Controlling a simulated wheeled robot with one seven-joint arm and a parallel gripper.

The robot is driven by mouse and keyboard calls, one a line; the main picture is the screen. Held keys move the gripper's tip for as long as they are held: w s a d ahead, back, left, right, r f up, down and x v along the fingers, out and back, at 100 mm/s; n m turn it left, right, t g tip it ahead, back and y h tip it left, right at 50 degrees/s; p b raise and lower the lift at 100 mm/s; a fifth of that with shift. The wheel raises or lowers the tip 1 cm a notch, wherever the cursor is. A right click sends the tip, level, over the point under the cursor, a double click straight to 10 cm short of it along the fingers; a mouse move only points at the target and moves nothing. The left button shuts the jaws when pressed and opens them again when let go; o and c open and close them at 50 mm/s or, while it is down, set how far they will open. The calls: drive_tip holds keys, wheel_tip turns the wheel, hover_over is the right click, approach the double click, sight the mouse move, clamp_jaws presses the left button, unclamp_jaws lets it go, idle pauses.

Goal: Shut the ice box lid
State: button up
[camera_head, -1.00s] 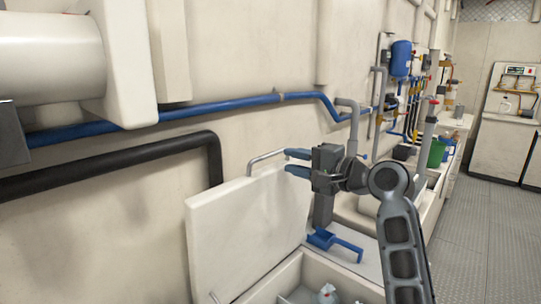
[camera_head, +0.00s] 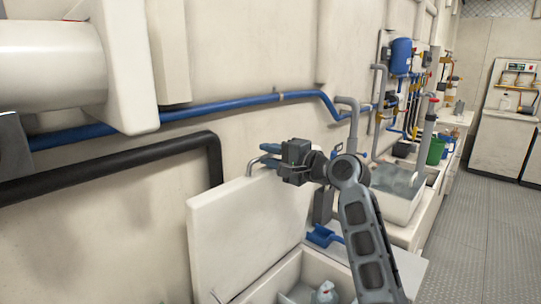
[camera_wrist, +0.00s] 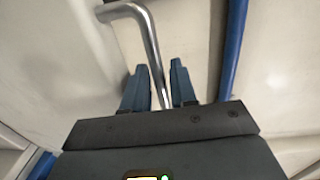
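The ice box lid (camera_head: 240,235) is a cream panel standing raised, nearly upright, at the back of the open ice box (camera_head: 278,274). A bent grey metal handle (camera_head: 252,164) sticks out at the lid's upper edge. My gripper (camera_head: 267,154) is at that handle, with its blue fingers pointing left. In the wrist view the handle (camera_wrist: 150,40) runs down between the two fingers (camera_wrist: 160,82). The fingers are apart, with gaps showing beside the bar, nearer the right finger. The far side of the handle is partly hidden by my gripper in the head view.
A blue scoop (camera_head: 322,236) lies on the counter right of the box. A bottle (camera_head: 324,292) is inside the box. A blue pipe (camera_head: 200,110) and a black pipe (camera_head: 110,168) run along the wall behind. The floor (camera_head: 475,220) at right is clear.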

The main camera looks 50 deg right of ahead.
clamp_jaws()
drive_tip(key=shift+s+f, duration=0.1)
drive_tip(key=shift+f, duration=0.05)
